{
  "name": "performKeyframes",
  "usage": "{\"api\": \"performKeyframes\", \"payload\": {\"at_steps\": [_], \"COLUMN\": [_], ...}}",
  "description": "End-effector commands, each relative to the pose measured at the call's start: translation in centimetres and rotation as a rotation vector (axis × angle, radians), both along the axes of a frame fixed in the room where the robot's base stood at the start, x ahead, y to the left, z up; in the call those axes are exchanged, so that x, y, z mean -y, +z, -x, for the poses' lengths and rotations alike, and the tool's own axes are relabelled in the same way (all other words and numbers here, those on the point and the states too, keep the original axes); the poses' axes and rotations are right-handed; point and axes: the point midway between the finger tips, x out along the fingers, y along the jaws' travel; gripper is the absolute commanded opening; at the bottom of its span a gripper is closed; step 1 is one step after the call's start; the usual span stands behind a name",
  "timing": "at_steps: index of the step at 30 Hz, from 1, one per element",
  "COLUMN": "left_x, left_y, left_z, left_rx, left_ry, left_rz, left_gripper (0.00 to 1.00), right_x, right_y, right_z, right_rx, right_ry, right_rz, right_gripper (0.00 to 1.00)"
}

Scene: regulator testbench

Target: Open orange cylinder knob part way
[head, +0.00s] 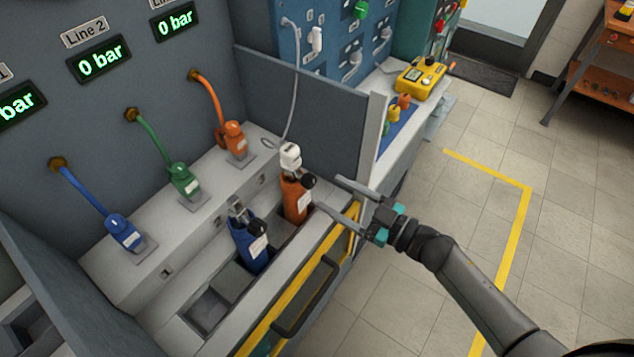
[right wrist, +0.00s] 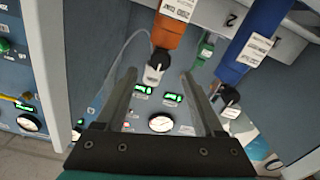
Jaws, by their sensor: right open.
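The orange cylinder (head: 295,200) stands upright in the bench's slotted front, with a white cap (head: 290,156) on top and a black knob (head: 308,181) at its upper right side. My right gripper (head: 328,193) is open, its two fingers pointing at the cylinder from the right, apparently just short of the knob. In the right wrist view the orange cylinder (right wrist: 172,32) hangs from the top edge, and its dark knob and white top lie beyond and between the open fingers (right wrist: 158,74). Nothing is between the jaws that I can tell is touched. My left gripper is out of view.
A blue cylinder (head: 250,245) stands left of the orange one. Blue, green and orange regulators (head: 236,139) with hoses sit on the ledge behind. A grey partition (head: 310,110) rises behind the orange cylinder. A yellow-striped front edge with a dark handle (head: 305,297) lies below. Floor on the right is clear.

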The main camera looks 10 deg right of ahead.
Motion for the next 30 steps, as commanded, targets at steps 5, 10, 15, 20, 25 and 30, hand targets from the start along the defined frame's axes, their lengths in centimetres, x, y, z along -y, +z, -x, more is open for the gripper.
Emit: {"api": "performKeyframes", "payload": {"at_steps": [5,10,15,20,25,30], "left_x": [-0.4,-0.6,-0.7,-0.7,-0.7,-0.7], "left_y": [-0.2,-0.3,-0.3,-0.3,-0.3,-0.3], "left_z": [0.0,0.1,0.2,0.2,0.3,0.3], "left_rx": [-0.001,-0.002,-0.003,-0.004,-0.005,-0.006], "left_ry": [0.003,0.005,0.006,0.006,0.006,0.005], "left_rz": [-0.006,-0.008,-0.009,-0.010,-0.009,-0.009], "left_gripper": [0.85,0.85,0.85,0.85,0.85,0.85], "right_x": [-2.3,-3.4,-3.7,-3.7,-3.7,-3.7], "right_y": [0.1,0.0,0.0,0.0,0.0,0.0], "right_z": [-2.3,-3.4,-3.7,-3.7,-3.7,-3.7], "right_rx": [0.002,0.000,-0.001,-0.001,-0.001,-0.001], "right_ry": [0.000,-0.001,0.000,0.000,0.000,0.000], "right_rz": [-0.002,-0.002,0.001,0.001,0.001,0.001], "right_gripper": [0.70,0.70,0.70,0.70,0.55,0.35]}}
